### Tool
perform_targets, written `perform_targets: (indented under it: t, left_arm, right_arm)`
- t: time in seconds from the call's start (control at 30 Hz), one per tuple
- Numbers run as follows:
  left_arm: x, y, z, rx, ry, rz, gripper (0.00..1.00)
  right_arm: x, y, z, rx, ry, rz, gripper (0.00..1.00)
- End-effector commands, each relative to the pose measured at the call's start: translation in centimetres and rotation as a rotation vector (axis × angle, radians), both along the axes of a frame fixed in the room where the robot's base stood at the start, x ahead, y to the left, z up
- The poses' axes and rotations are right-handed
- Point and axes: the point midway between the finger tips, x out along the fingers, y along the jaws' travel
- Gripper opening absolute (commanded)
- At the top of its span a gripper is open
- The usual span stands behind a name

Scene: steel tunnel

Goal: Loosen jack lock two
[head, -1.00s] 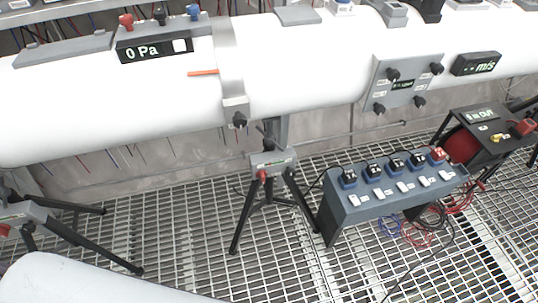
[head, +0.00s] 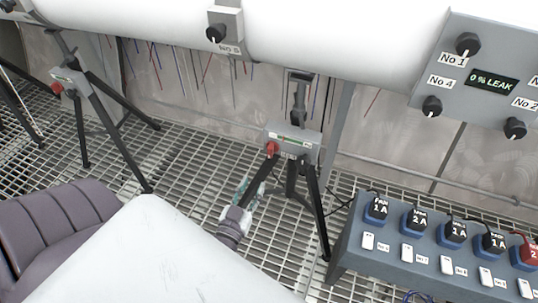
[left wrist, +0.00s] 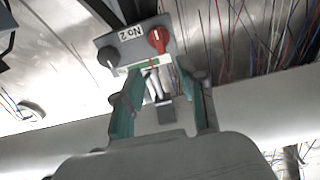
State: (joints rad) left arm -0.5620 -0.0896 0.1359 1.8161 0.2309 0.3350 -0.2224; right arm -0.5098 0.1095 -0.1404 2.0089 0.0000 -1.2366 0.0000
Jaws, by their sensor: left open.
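The middle jack stand (head: 292,140) is a grey box on black tripod legs under the white pipe. A red knob (head: 272,149) sits on the left of its face. In the left wrist view, a grey plate marked No.2 (left wrist: 133,36), upside down, carries a red knob (left wrist: 157,40) and a black knob (left wrist: 108,57). My left gripper (head: 241,190) is below and left of the middle jack's box, apart from its red knob. In the wrist view its teal fingers (left wrist: 163,95) are open, with the plate beyond them. My right gripper is not in view.
A second jack stand (head: 70,82) with a red knob is at the left. A blue-grey switch box (head: 400,250) stands at lower right. A panel reading 0 % LEAK (head: 490,80) with black knobs is on the pipe. Loose wires hang behind; the floor is grating.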

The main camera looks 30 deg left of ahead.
Motion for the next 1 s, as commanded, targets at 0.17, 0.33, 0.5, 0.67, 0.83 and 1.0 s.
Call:
perform_targets:
  t: [0.17,0.33,0.5,0.67,0.83,1.0]
  left_arm:
    - [3.0,0.7,0.1,-0.001,-0.004,0.0,0.41]
    - [6.7,1.5,0.0,0.0,-0.003,-0.001,0.41]
    - [9.9,2.3,-0.1,-0.001,0.0,-0.001,0.41]
    - [11.8,2.8,-0.1,-0.002,0.001,-0.002,0.41]
    - [12.7,3.0,-0.1,-0.002,0.003,-0.002,0.41]
    - [12.8,3.0,0.0,-0.002,0.004,-0.002,0.41]
  right_arm:
    - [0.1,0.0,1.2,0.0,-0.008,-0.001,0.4]
    - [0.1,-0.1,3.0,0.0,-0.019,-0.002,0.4]
    - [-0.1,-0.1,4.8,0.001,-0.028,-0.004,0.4]
    - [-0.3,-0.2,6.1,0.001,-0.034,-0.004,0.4]
    - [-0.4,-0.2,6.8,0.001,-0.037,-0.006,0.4]
    - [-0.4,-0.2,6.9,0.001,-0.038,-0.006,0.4]
